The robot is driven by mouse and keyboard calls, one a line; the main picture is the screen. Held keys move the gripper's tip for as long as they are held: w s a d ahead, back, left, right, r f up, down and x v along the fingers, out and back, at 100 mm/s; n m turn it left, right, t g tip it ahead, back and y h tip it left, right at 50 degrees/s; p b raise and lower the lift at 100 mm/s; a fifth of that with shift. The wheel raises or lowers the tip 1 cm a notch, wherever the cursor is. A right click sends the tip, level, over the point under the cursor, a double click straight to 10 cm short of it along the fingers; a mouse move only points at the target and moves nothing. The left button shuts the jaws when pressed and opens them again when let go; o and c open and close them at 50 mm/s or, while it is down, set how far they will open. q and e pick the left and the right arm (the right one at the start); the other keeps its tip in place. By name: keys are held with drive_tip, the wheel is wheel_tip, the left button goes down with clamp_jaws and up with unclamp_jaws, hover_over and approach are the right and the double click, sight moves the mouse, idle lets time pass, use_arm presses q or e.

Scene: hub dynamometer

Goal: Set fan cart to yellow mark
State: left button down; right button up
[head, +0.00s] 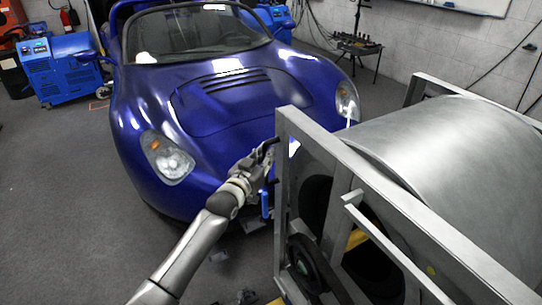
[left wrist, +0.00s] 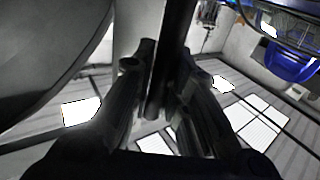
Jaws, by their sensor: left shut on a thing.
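The fan cart, a big grey metal drum in a pale metal frame (head: 281,195), fills the right of the head view. My left gripper (head: 266,150) is at the frame's near left upright. In the left wrist view its two dark fingers (left wrist: 165,85) are shut on a dark upright bar (left wrist: 167,50), which seems to be part of the cart. Its jaws are partly hidden in the head view. A yellow patch (head: 356,238) shows through the frame, and another (head: 277,301) at the bottom edge. I cannot tell which is the yellow mark. My right gripper is not in view.
A blue sports car (head: 225,105) stands just behind my left gripper and the cart, close to both. Blue machines (head: 62,68) stand at the back left. A small dark stand (head: 358,45) is at the back wall. Grey floor (head: 60,190) is clear at the left.

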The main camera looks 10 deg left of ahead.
use_arm(q)
drive_tip(key=shift+s+f, duration=0.2)
drive_tip(key=shift+f, duration=0.35)
drive_tip(key=shift+s+d+r, duration=0.2)
drive_tip(key=shift+s, duration=0.05)
drive_tip(key=c, duration=1.7)
unclamp_jaws()
drive_tip(key=shift+r, duration=0.1)
drive_tip(key=shift+c, duration=0.2)
drive_tip(key=o, duration=0.3)
drive_tip(key=shift+s+d+r, duration=0.15)
drive_tip(key=shift+d+r, duration=0.1)
drive_tip(key=shift+d, duration=0.05)
drive_tip(key=shift+a, duration=0.1)
drive_tip(key=v, duration=1.1)
drive_tip(key=shift+s+a, duration=0.15)
drive_tip(key=shift+s, duration=0.2)
